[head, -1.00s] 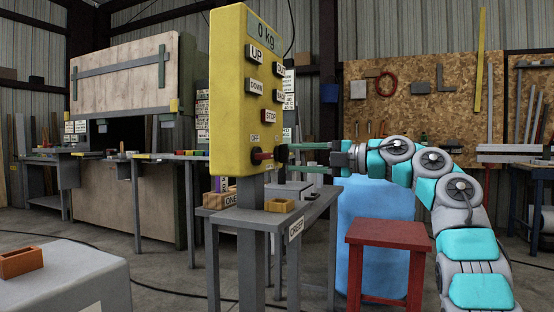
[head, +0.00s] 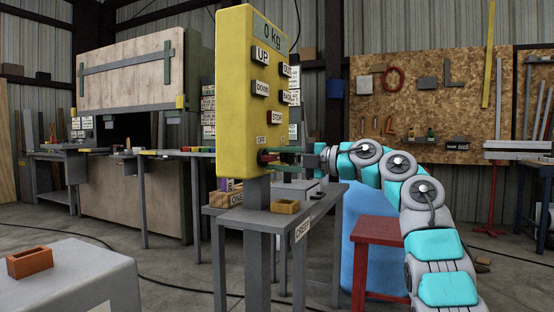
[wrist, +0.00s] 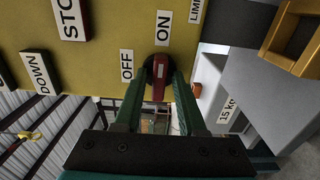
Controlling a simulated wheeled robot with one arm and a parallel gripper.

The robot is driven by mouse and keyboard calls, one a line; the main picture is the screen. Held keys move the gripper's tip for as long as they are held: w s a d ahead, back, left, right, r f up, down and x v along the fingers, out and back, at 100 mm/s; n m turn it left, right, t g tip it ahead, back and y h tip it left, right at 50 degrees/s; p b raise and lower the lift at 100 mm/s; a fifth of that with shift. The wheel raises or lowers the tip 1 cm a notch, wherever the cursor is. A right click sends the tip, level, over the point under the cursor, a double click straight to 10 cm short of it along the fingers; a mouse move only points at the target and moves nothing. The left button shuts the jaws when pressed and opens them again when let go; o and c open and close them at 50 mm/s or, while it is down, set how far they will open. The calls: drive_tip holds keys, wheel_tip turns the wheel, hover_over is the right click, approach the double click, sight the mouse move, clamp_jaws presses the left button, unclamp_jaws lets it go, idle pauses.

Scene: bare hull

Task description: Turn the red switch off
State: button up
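The red switch (wrist: 159,80) sticks out from the lower part of a yellow control panel (head: 236,100), near the OFF and ON labels. In the head view the red switch (head: 264,157) shows small at the panel's lower edge. My gripper (wrist: 162,76) reaches in from the right, its two green fingers on either side of the switch in the wrist view. The fingers stand apart, and I cannot tell whether either touches the switch. In the head view my gripper (head: 277,158) is in front of the panel's button face.
A grey table (head: 240,219) with a yellow open box (head: 285,207) stands beneath the panel. A red stool (head: 380,231) stands under my arm. A grey block (head: 70,285) with an orange box (head: 30,262) is at the lower left.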

clamp_jaws()
drive_tip(key=shift+n, duration=0.3)
idle(0.3)
drive_tip(key=n, duration=0.3)
drive_tip(key=shift+f+n, duration=0.1)
drive_tip(key=shift+n, duration=0.2)
drive_tip(key=n, duration=0.4)
drive_tip(key=shift+n, duration=0.3)
drive_tip(key=n+p, duration=0.1)
drive_tip(key=n, duration=0.3)
drive_tip(key=shift+n, duration=2.6)
